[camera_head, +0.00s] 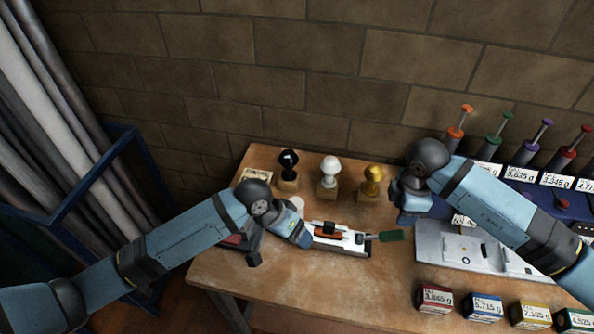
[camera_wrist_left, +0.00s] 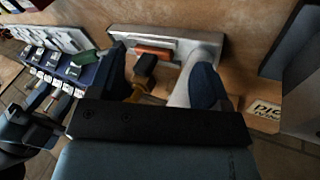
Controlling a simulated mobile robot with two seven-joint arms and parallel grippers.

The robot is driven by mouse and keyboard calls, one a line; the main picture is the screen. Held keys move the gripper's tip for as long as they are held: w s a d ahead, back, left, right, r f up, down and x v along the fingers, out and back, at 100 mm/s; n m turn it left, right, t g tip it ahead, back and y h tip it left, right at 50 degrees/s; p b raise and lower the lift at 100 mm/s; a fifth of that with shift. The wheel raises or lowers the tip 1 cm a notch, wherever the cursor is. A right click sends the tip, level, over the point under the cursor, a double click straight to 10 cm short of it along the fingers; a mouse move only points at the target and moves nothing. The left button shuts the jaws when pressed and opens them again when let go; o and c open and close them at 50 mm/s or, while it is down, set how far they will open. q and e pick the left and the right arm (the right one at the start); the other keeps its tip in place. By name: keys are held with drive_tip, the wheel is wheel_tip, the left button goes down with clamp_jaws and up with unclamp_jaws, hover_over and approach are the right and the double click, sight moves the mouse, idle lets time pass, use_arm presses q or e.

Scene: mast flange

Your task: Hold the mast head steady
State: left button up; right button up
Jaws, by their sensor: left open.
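My left gripper (camera_head: 292,230) is over the table's left part, and its open fingers also show in the left wrist view (camera_wrist_left: 160,82). A pale rounded post (camera_wrist_left: 188,78) shows close beside its right finger; I cannot tell whether they touch. A white top (camera_head: 297,203) shows just behind this gripper in the head view. I cannot tell which part is the mast head. A black block on a yellowish piece (camera_wrist_left: 145,68) shows between the fingers. My right gripper (camera_head: 410,210) hangs over the table right of the gold knob; its fingers are not clear.
A white tray (camera_head: 350,248) holds a red-orange bar (camera_head: 326,234). A green-handled tool (camera_head: 391,236) lies at its right. Black (camera_head: 288,164), white (camera_head: 330,170) and gold (camera_head: 373,178) knobs stand behind. Several labelled boxes line the front right. The front-left table is clear.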

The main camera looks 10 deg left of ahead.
use_arm(q)
drive_tip(key=w+a+r+g+y, duration=0.2)
drive_tip(key=w+a+r+y, duration=0.1)
drive_tip(key=a+r, duration=0.2)
use_arm(e)
drive_tip(key=shift+s, duration=0.1)
use_arm(q)
drive_tip(key=w+d+r+y, duration=0.2)
drive_tip(key=w+d+r, duration=0.25)
drive_tip(key=r, duration=0.25)
drive_tip(key=shift+t, duration=0.3)
drive_tip(key=f, duration=1.3)
drive_tip(key=shift+w+a+f, duration=0.1)
drive_tip(key=shift+w+a, duration=0.15)
drive_tip(key=shift+c, duration=0.2)
drive_tip(key=c, duration=1.1)
drive_tip(key=shift+c, duration=0.6)
use_arm(e)
drive_tip(key=shift+o, duration=0.8)
